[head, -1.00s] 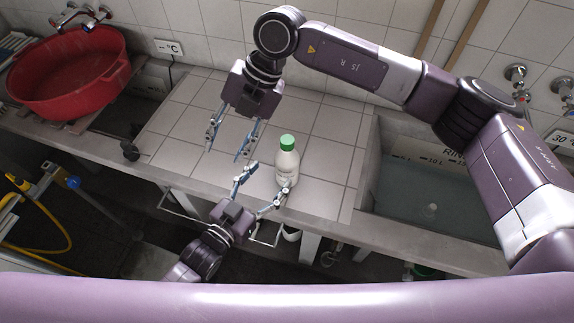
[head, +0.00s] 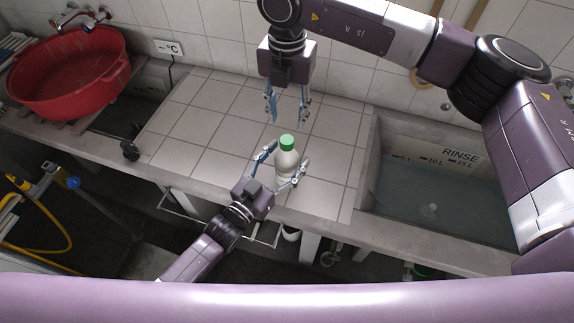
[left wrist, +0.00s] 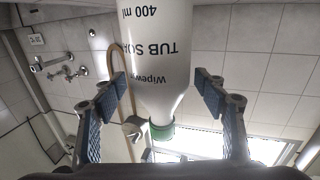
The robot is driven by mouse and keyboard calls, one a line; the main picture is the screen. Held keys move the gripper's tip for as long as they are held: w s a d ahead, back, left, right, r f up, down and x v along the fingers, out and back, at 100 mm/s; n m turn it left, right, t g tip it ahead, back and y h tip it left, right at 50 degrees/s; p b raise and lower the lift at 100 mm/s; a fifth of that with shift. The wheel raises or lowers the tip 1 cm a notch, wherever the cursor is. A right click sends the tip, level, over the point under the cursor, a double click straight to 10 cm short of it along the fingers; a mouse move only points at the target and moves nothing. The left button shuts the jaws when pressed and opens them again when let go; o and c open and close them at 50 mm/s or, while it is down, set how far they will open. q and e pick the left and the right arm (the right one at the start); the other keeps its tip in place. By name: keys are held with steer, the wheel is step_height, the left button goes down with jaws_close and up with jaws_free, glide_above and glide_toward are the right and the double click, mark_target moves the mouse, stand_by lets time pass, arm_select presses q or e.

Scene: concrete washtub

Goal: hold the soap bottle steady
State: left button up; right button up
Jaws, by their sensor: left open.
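The soap bottle (head: 286,164) is white with a green cap and stands upright on the tiled counter. My left gripper (head: 284,165) is open, with one finger on each side of the bottle. In the left wrist view the bottle (left wrist: 152,75), printed with "TUB SO…" and "400 ml", appears upside down between the open fingers (left wrist: 165,95), with gaps visible on both sides. My right gripper (head: 288,118) is open and empty, pointing down above and behind the bottle cap.
The tiled counter (head: 205,125) is clear to the left of the bottle. A sunken basin of water marked RINSE (head: 440,195) lies to the right. A red tub (head: 70,75) sits at the far left under taps. The counter's front edge is close to the bottle.

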mark_target(287, 139)
arm_select(q)
jaws_close()
arm_select(e)
steer(key=m, duration=0.3)
steer(key=shift+s+a+m, duration=0.1)
steer(key=shift+m, duration=0.2)
steer(key=m, duration=0.5)
steer(key=shift+f, duration=4.05)
steer(key=shift+c, duration=0.3)
